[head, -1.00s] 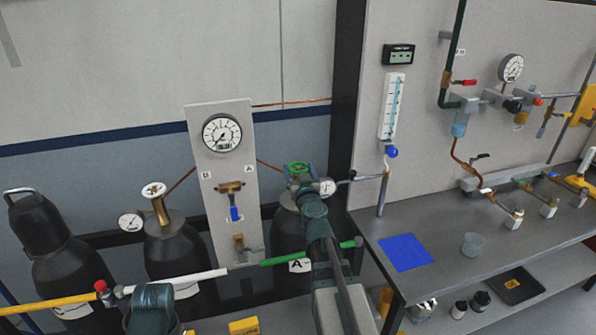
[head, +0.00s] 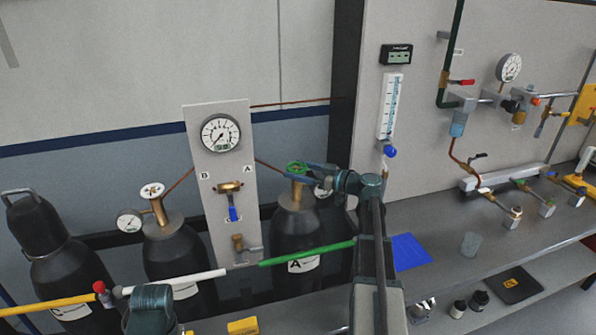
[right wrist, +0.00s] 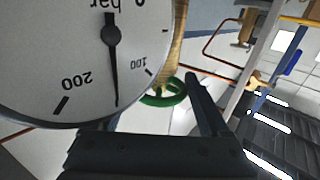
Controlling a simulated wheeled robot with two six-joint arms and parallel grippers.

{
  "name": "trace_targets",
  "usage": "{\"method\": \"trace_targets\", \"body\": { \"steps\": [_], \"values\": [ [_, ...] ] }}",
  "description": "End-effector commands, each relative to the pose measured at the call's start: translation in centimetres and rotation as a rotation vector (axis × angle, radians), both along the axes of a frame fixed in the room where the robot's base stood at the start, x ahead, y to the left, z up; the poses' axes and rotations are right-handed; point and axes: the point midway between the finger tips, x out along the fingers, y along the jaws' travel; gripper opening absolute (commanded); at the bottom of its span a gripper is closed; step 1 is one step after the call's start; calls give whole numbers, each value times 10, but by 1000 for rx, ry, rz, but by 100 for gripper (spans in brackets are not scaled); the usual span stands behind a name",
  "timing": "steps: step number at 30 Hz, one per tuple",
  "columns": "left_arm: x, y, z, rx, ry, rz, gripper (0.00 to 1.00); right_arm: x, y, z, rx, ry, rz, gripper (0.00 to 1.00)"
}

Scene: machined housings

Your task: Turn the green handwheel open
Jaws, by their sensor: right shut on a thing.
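The green handwheel (head: 294,167) sits on the brass valve of the dark gas cylinder (head: 297,235) marked A. My right gripper (head: 307,170) reaches it from the right and is shut on its rim. In the right wrist view the handwheel (right wrist: 165,97) shows as a green ring beside a dark finger (right wrist: 203,105). A large pressure gauge face (right wrist: 75,50) covers much of that view and hides part of the grip. My left gripper is not in view; only part of my left arm shows at the lower left.
A panel with a round gauge (head: 221,133) and a blue-handled valve (head: 232,206) stands left of cylinder A. A second cylinder (head: 178,252) with a white handwheel (head: 152,190) is further left. A green rail (head: 305,253) crosses in front. The bench (head: 450,235) is at right.

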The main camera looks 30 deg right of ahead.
Motion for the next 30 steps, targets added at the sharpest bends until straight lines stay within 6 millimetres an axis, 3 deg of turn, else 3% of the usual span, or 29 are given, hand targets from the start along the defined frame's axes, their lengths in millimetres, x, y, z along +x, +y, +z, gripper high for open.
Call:
{"method": "trace_targets", "body": {
  "steps": [15,30],
  "values": [
    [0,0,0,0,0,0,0,4,-4,0,1,-1,376,25],
    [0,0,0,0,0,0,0,3,-1,0,1,-1,482,25]
  ]
}}
